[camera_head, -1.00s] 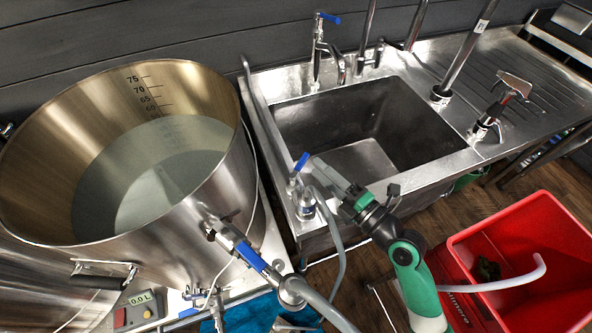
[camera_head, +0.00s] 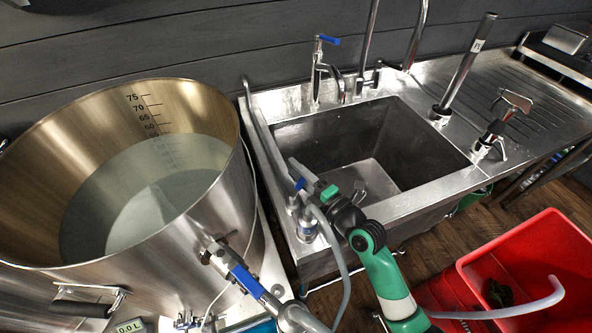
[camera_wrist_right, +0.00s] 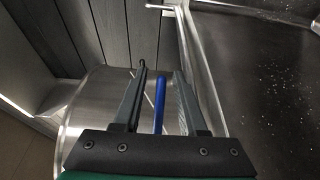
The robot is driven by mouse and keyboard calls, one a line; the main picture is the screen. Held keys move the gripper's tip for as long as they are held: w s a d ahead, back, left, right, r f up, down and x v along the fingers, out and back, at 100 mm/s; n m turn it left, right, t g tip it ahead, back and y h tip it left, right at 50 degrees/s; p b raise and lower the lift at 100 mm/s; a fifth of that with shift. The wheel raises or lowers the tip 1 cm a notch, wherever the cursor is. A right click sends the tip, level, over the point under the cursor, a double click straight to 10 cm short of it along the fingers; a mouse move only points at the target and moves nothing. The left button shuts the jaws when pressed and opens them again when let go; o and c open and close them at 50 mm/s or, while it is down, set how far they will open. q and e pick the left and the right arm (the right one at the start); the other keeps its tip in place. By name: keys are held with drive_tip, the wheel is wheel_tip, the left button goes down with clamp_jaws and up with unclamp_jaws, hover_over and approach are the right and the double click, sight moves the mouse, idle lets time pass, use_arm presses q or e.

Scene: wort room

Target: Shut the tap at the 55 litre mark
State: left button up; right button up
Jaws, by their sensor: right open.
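The tap (camera_head: 299,186) with a blue lever stands at the sink's front left corner, with a grey hose beside it. My right gripper (camera_head: 297,172) is at this tap. In the right wrist view the blue lever (camera_wrist_right: 158,106) stands upright between the two open fingers, with a gap visible on each side. The big steel kettle (camera_head: 215,222) at the left holds pale liquid (camera_head: 120,200). Its inner scale (camera_head: 145,112) shows 75, 70, 65 and about 60 above the liquid line. Lower marks are too faint to read. My left gripper is not in view.
The steel sink (camera_head: 425,190) is behind my right gripper; another blue-handled tap (camera_head: 318,65) stands at its back. A blue-handled valve (camera_head: 248,280) and hose leave the kettle's front. A red crate (camera_head: 560,240) with a pale hose is at the right. A display (camera_head: 130,327) reads 0.0 L.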

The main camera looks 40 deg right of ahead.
drive_tip(key=shift+w, duration=0.25)
clamp_jaws()
idle(1.3)
